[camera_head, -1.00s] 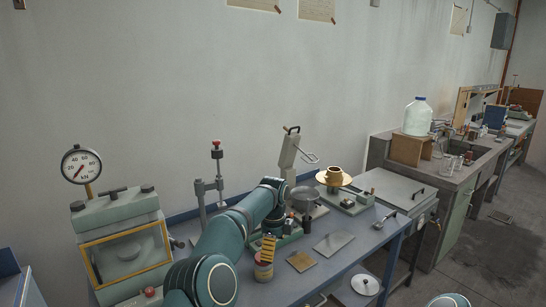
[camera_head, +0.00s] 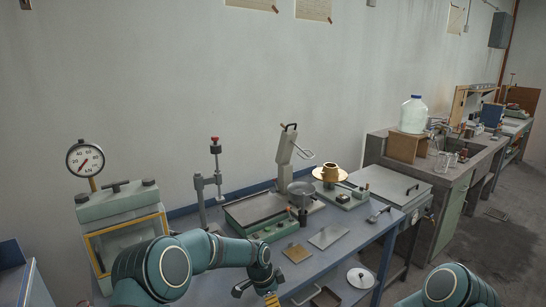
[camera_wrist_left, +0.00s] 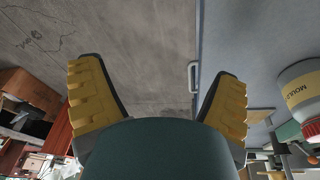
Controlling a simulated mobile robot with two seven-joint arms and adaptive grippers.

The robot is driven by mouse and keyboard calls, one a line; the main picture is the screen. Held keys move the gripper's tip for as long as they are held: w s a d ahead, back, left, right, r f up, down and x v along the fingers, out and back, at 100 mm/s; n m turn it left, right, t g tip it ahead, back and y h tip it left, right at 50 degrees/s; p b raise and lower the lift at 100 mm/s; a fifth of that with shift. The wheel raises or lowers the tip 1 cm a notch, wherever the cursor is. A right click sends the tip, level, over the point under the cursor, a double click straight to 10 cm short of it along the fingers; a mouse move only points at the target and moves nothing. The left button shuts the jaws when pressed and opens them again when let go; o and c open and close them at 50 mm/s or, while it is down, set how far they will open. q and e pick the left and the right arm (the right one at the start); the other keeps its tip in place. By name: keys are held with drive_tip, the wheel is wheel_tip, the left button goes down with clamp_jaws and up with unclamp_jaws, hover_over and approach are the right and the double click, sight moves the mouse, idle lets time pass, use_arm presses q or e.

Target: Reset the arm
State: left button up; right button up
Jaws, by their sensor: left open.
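My left arm (camera_head: 205,250) is teal and comes in low from the left in the head view, bent along the front of the blue bench. Its gripper (camera_head: 268,298) is at the bottom edge of that view, partly cut off. In the left wrist view the left gripper (camera_wrist_left: 160,95) has its two yellow ribbed fingers wide apart, with nothing between them. My right arm (camera_head: 450,287) shows only as a teal link at the bottom right. Its gripper is out of view.
The blue bench (camera_head: 345,263) carries a press with a gauge (camera_head: 85,158), a stand (camera_head: 217,170), flat plates (camera_head: 328,237) and a brass-coloured piece (camera_head: 331,173). A container labelled "MOULD" (camera_wrist_left: 302,90) is right of the fingers in the wrist view. Floor (camera_head: 500,255) is clear at right.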

drive_tip(key=s+d+f+n+g+h, duration=0.4)
drive_tip(key=s+d+f+n+h, duration=0.1)
drive_tip(key=s+d+n+h, duration=0.3)
use_arm(q)
drive_tip(key=s+a+f+n, duration=0.2)
drive_tip(key=s+n, duration=0.3)
drive_tip(key=s, duration=0.5)
drive_tip(key=s+a+f+n+t, duration=0.1)
drive_tip(key=s+a+n, duration=0.3)
drive_tip(key=s, duration=0.6)
drive_tip(key=s+a+f+n+h, duration=0.1)
drive_tip(key=s+a+f+n, duration=0.3)
drive_tip(key=s+n, duration=0.3)
drive_tip(key=s, duration=0.2)
drive_tip(key=shift+s+n+t, duration=0.3)
drive_tip(key=shift+s, duration=0.1)
use_arm(e)
drive_tip(key=w+d+n+t+h, duration=0.3)
drive_tip(key=d+n+t, duration=0.2)
drive_tip(key=d, duration=0.3)
drive_tip(key=shift+d+r+n, duration=0.2)
drive_tip(key=shift+n, duration=0.3)
use_arm(q)
drive_tip(key=shift+f, duration=0.1)
use_arm(e)
drive_tip(key=shift+w, duration=0.1)
